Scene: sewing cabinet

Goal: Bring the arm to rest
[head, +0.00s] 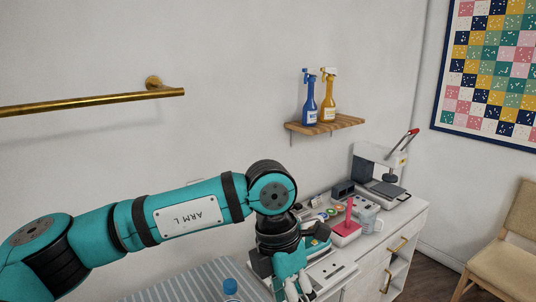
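My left arm (190,215), teal with black bands, comes in from the left and bends down at a round joint over the cabinet. Its gripper (297,289) hangs at the bottom edge of the head view, over or close beside a white machine-like object (335,270) on the cabinet top. The fingers are small and partly cut off, so I cannot tell whether they are open or shut, or whether they touch anything. My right gripper is not in view.
The white cabinet (385,255) holds a red-and-pink item (347,228), small round items and a press-like device with a red handle (380,170). A blue-capped bottle (230,288) stands near the gripper. A wall shelf (325,126) bears two spray bottles. A brass rail (90,104) juts out left.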

